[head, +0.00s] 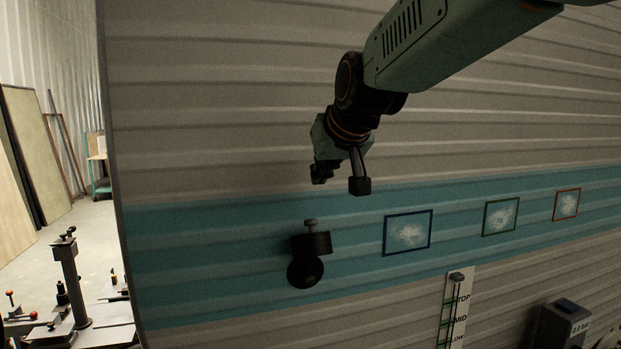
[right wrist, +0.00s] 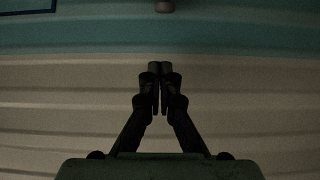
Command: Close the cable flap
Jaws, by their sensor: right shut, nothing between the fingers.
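The cable flap fitting (head: 308,262) is on the teal band of the camper wall, left of the framed panels. It shows as a dark boxy part above a dark round part, with a small grey knob (head: 311,223) on top. I cannot tell clearly how far the flap stands open. My right gripper (head: 359,186) is above and slightly right of the fitting, apart from it. In the right wrist view its fingers (right wrist: 160,68) are together and empty, and the grey knob (right wrist: 165,6) shows at the top edge. My left gripper is out of view.
Several framed panels (head: 407,233) run along the teal band to the right. Below are a slider scale (head: 456,305) and a dark box with a display (head: 564,325). A bench with a dark stand (head: 70,280) is at the lower left, beyond the wall's edge.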

